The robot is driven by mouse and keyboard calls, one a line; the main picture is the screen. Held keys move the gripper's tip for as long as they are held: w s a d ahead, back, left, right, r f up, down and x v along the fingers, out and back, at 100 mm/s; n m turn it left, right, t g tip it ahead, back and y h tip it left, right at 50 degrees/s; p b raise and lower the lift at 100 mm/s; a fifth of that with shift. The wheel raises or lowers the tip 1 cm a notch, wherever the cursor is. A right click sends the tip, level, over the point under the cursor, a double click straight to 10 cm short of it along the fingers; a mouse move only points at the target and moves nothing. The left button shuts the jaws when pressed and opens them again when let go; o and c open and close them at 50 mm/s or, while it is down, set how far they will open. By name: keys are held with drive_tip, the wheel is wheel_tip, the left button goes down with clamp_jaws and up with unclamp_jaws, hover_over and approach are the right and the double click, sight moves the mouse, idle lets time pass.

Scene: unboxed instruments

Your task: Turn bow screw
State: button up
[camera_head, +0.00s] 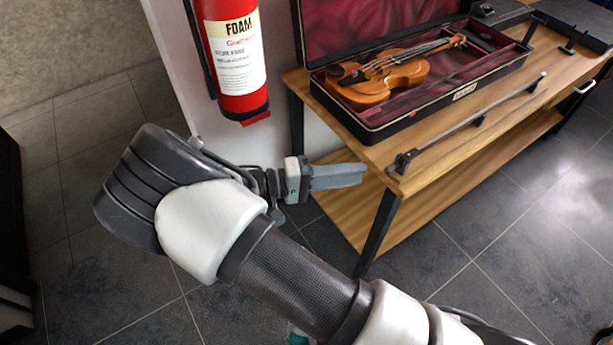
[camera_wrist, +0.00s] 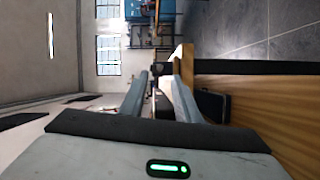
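The bow (camera_head: 470,124) is a long thin stick lying along the front of the wooden table, raised on small dark supports. Its near end, with a dark fitting (camera_head: 403,160), is at the table's left end; the screw itself is too small to make out. My gripper (camera_head: 364,173) is just left of that end, apart from it, pointing towards it. In the wrist view my gripper (camera_wrist: 160,72) shows two grey fingers with a gap between them. A small dark shape (camera_wrist: 157,68) shows beyond the fingertips in that gap, probably the bow's end fitting.
An open violin case (camera_head: 372,134) with red lining holds a violin (camera_head: 385,80) behind the bow. The wooden table (camera_head: 440,150) has a lower shelf (camera_head: 350,222) and dark legs. A red fire extinguisher (camera_head: 235,60) hangs on a white wall near my gripper. Tiled floor lies in front.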

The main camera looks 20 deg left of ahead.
drive_tip(key=v, duration=1)
drive_tip(key=shift+a, duration=0.2)
idle(0.5)
drive_tip(key=n+t+y+p, duration=0.45)
drive_tip(key=n+p, duration=0.55)
drive_tip(key=n, duration=1.2)
approach(388, 170)
drive_tip(key=shift+t+h, duration=0.25)
drive_tip(key=shift+t, duration=0.2)
drive_tip(key=x, duration=0.5)
drive_tip(key=f+x, duration=0.1)
drive_tip(key=x, duration=0.1)
drive_tip(key=shift+w+d, duration=0.25)
drive_tip(key=shift+w, duration=0.05)
clamp_jaws()
